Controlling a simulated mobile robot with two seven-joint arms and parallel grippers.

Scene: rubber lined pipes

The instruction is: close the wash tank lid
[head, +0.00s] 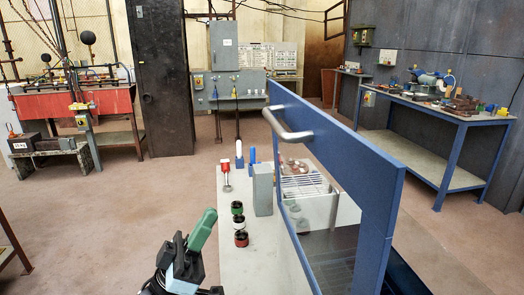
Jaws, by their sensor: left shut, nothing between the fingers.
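The wash tank lid (350,145) is a blue framed panel that stands raised on edge at the right of the bench. A curved metal handle (288,126) sticks out from its upper left part. Behind it and through its opening I see a pale tank (318,212) with a wire rack and some round brownish pieces. My left gripper (185,262) is at the bottom, left of the lid and well apart from the handle. It is shut and empty. A green rounded piece shows beside its tip; I cannot tell what it belongs to. My right gripper is out of view.
On the bench (238,270) between my left gripper and the lid stand dark ringed cylinders (239,222), a grey block (263,189) and a red-topped item (226,174). Blue and white bottles stand behind. A blue-legged workbench (440,105) is at right.

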